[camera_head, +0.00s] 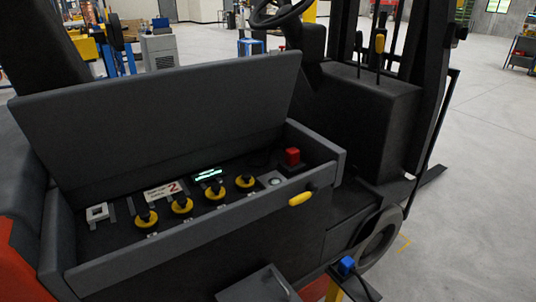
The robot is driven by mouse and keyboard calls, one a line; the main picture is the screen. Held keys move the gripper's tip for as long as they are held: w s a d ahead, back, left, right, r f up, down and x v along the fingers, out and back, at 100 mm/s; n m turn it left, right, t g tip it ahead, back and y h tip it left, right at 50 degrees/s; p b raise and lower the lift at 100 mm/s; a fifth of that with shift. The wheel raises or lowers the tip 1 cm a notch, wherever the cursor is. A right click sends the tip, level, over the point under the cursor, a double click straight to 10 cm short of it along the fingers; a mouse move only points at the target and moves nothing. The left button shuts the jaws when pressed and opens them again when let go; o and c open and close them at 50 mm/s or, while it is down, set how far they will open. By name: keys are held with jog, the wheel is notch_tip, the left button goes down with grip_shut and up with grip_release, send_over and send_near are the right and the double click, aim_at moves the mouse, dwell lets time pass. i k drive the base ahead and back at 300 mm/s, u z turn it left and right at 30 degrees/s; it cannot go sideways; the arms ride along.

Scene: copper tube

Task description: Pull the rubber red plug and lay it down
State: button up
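A red plug (292,155), block-shaped, stands upright on a dark base at the right end of an open compartment (200,236) in the side of a dark forklift. Its lower end is hidden in the base, so I cannot tell how deep it sits. Nothing is touching its visible top and sides. The compartment's grey lid (160,110) is raised and leans back behind the panel. I cannot make out my gripper in this view.
The panel holds several yellow-ringed black knobs (182,204), a lit green display (208,174), a label with a red 2 (163,190) and a white socket-like part (97,212). A yellow latch (300,198) is on the front wall. A blue-topped object (346,265) stands lower right. Open floor (480,200) lies right.

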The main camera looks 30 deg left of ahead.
aim_at(293, 154)
jog(key=u, duration=0.45)
jog(key=i, duration=0.5)
jog(key=u, duration=0.75)
jog(key=i, duration=0.5)
jog(key=u, duration=0.1)
